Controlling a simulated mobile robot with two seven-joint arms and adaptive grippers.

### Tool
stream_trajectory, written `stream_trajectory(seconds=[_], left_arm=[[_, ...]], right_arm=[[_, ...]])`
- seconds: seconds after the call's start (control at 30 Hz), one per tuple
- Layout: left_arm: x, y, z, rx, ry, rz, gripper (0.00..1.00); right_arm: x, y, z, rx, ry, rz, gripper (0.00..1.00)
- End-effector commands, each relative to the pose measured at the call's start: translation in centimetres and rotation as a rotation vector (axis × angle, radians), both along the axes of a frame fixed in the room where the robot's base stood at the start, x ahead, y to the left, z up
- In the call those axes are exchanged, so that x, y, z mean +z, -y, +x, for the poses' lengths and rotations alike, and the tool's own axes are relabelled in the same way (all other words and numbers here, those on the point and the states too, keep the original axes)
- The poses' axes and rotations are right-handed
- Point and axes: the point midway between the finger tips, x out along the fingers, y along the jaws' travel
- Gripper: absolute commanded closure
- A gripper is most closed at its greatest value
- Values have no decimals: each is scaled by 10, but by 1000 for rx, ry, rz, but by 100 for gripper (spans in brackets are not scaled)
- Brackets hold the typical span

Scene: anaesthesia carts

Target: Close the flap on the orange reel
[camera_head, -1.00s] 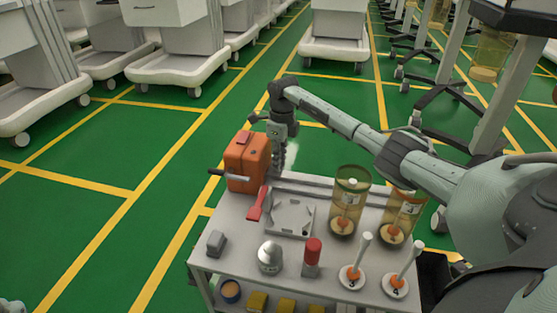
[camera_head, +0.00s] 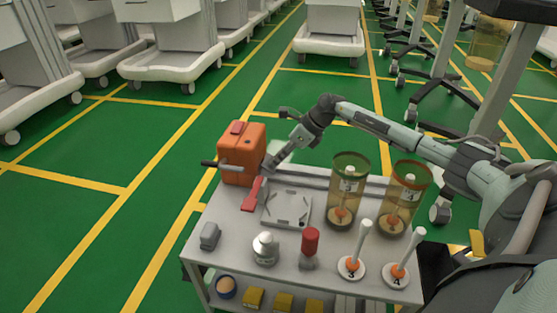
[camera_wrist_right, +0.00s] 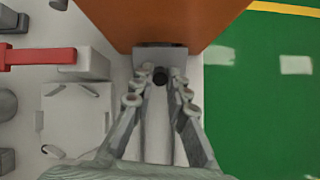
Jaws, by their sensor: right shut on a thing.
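The orange reel (camera_head: 241,152) is a boxy orange case with a dark crank handle on its left side, at the back left corner of the grey cart top. In the right wrist view its orange face (camera_wrist_right: 165,20) fills the top. A grey flap (camera_wrist_right: 160,57) with a dark round knob (camera_wrist_right: 160,76) stands at that face. My right gripper (camera_head: 268,163) is at the reel's right side, tilted down toward it. In the wrist view its fingers (camera_wrist_right: 159,88) close around the knob end of the flap. My left gripper is out of view.
The cart top (camera_head: 225,215) also holds a red-handled tool (camera_head: 252,194), a grey square tray (camera_head: 287,208), a red-capped item (camera_head: 310,243), two amber canisters (camera_head: 348,190) and two white-stemmed pieces. Green floor is free left of the cart.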

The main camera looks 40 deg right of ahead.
Motion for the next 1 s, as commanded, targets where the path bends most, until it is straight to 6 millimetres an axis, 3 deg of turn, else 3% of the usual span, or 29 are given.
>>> stream_trajectory(seconds=[0.43,0.47,0.6,1.0], left_arm=[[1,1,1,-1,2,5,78],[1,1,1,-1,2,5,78],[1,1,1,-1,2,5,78],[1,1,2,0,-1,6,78]], right_arm=[[0,0,0,0,10,8,100],[0,0,0,0,10,8,83],[0,0,0,0,10,8,65],[5,4,-3,-1,9,6,64]])
